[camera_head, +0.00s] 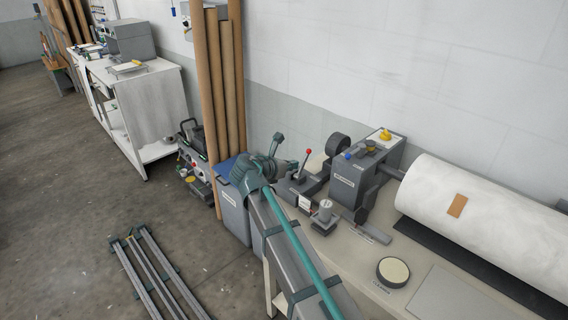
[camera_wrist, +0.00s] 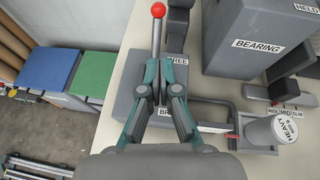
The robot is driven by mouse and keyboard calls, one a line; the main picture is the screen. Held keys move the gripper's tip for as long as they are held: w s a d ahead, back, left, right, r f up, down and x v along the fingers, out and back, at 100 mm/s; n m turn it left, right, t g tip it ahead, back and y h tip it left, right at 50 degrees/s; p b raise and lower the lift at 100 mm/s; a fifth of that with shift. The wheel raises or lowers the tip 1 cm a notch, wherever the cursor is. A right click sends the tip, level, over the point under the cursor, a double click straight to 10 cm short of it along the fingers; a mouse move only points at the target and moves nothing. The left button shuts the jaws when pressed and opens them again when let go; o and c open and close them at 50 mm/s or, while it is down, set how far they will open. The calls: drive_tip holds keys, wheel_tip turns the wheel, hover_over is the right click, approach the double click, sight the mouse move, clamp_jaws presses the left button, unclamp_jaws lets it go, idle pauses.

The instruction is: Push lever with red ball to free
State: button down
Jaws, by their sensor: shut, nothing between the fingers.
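The lever is a thin grey rod topped by a red ball (camera_wrist: 158,10). In the head view the red ball (camera_head: 308,152) stands at the top of the lever, on a low grey block on the bench. My gripper (camera_wrist: 158,64) is shut and empty, with its fingertips at the lever's rod, below the ball. I cannot tell whether they touch it. In the head view my gripper (camera_head: 294,164) is just left of the lever. A label ending in "REE" (camera_wrist: 180,60) shows right of the fingers. A "BR" label (camera_wrist: 163,111) is partly hidden by them.
The grey "BEARING" housing (camera_wrist: 258,46) stands to the right. A "HEAVY" weight (camera_wrist: 271,132) sits at lower right, by the "WIDE MID SLIM" labels. A large white roll (camera_head: 482,215) lies further along the bench. Blue (camera_wrist: 95,73) and green-topped (camera_wrist: 46,73) bins stand left, below bench level.

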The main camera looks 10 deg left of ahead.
sight(307, 155)
drive_tip(key=shift+w+d+r+p, duration=0.1)
drive_tip(key=shift+w+d+p, duration=0.3)
drive_tip(key=shift+w, duration=0.5)
drive_tip(key=shift+w+d+f+p, duration=0.1)
drive_tip(key=shift+w+d+p, duration=0.1)
drive_tip(key=shift+w+d, duration=0.55)
drive_tip(key=shift+w+d+r+p, duration=0.1)
drive_tip(key=shift+w+d+p, duration=0.2)
drive_tip(key=shift+w, duration=0.75)
drive_tip(key=shift+a+r+p, duration=0.15)
drive_tip(key=shift+p, duration=0.3)
